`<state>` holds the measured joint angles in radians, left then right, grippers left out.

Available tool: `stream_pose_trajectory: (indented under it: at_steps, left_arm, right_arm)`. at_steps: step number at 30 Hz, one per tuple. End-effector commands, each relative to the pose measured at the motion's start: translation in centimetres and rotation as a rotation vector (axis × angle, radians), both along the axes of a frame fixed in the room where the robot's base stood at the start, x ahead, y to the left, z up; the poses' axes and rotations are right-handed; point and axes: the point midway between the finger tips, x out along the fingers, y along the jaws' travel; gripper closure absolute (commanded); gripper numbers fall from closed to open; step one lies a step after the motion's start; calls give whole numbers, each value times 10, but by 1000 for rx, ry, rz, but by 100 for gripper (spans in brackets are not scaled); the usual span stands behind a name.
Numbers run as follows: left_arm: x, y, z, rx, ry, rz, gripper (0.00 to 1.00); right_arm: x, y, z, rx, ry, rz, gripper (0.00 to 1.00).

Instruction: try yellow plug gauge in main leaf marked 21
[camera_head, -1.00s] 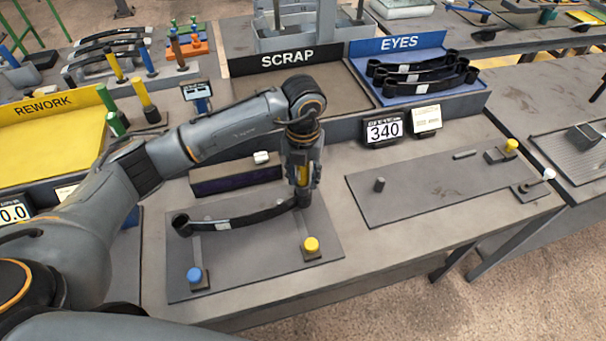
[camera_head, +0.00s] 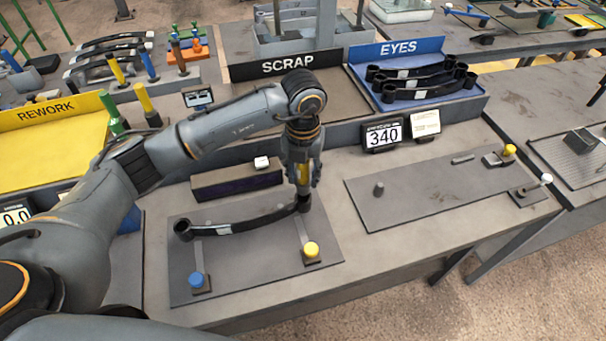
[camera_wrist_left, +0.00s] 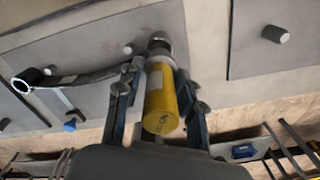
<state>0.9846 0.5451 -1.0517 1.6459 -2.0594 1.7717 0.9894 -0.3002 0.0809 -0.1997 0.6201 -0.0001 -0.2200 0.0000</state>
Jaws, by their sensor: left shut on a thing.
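The main leaf (camera_head: 245,222), a dark curved bar with an eye at each end and a pale label, lies on a grey plate. It also shows in the wrist view (camera_wrist_left: 80,78). My left gripper (camera_head: 303,180) points down over its right eye (camera_head: 304,204), shut on the yellow plug gauge (camera_head: 304,173). In the wrist view the yellow handle (camera_wrist_left: 160,100) is between the fingers (camera_wrist_left: 158,106), its far end lined up with that eye. I cannot tell whether the tip is inside the eye. The number 21 is not readable. My right gripper is not in view.
The plate holds blue (camera_head: 196,280) and yellow (camera_head: 311,249) knobs. Behind are a dark box (camera_head: 237,183), a display reading 340 (camera_head: 384,134), the SCRAP bay (camera_head: 287,65) and the blue EYES tray (camera_head: 440,94) with several leaves. The right plate (camera_head: 430,190) is mostly clear.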

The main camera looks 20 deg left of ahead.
Motion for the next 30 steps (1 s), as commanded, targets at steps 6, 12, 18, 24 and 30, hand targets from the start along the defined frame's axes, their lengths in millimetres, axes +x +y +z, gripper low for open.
stream_pose_trajectory:
  at_steps: [6,12,18,24,30]
  left_arm:
    - [0,0,4,-1,-1,0,90]
    - [0,0,5,-1,-2,0,90]
    - [1,0,15,-1,-3,0,90]
    - [1,0,32,-1,-4,0,90]
    - [0,0,44,-1,-1,0,90]
  right_arm:
    - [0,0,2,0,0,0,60]
    - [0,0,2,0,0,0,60]
    - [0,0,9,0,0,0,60]
    - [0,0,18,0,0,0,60]
    - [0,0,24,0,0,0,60]
